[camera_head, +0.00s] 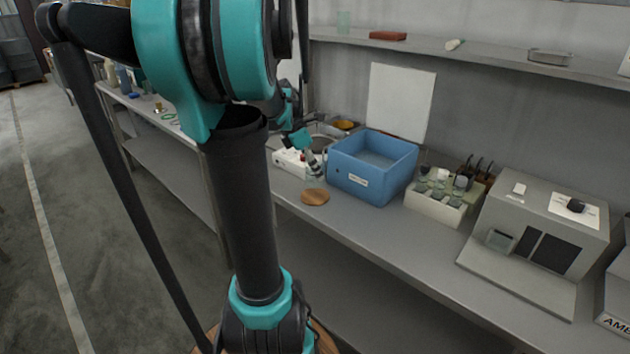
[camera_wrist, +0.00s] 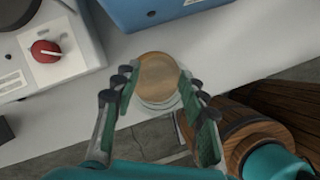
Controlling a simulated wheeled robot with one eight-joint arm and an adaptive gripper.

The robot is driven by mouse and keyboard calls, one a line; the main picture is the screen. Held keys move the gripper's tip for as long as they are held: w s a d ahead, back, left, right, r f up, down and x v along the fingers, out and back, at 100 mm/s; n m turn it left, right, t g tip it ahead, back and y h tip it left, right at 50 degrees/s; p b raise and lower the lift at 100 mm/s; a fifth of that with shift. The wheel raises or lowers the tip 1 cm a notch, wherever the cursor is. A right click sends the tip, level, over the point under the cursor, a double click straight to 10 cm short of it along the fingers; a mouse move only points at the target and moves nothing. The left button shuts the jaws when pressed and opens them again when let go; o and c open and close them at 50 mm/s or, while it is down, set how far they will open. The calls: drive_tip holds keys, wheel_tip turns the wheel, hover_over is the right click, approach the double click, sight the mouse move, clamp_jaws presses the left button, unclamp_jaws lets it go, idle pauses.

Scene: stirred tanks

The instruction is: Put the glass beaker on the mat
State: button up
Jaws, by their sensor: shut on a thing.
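A round wooden mat (camera_head: 315,197) lies on the grey bench, in front of the blue bin. In the wrist view the mat (camera_wrist: 158,72) shows beyond my fingertips, partly seen through clear glass. My gripper (camera_head: 313,166) is above the bench, behind and a little above the mat in the head view. In the wrist view my gripper (camera_wrist: 160,86) is shut on the glass beaker (camera_wrist: 160,103), whose faint curved rims show between the fingers. The beaker is hard to make out in the head view. Whether its base touches anything cannot be told.
The blue bin (camera_head: 371,168) stands right behind the mat. A white device with a red knob (camera_wrist: 46,50) is at the left. A rack of vials (camera_head: 436,200) and a grey instrument (camera_head: 540,235) stand further right. The bench's front edge is close to the mat.

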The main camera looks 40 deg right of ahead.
sight(315, 180)
drive_tip(key=shift+f, duration=2.15)
drive_tip(key=o, duration=1.3)
drive_tip(key=shift+f, duration=0.1)
drive_tip(key=v, duration=1.2)
drive_tip(key=a+f+m+t+y, duration=0.1)
drive_tip(key=a+f+m+t, duration=0.1)
drive_tip(key=a+f+m, duration=0.2)
drive_tip(key=s+a+f+m+t+y, duration=0.1)
drive_tip(key=a+f+m, duration=0.3)
drive_tip(key=a+f, duration=0.5)
drive_tip(key=s+a+f+m+t+y, duration=0.1)
drive_tip(key=a+f+m, duration=0.4)
drive_tip(key=a, duration=1.5)
wheel_tip(315, 180, down, 3)
drive_tip(key=shift+r+t+y, duration=0.2)
drive_tip(key=shift+t+y, duration=0.4)
drive_tip(key=shift+t, duration=0.5)
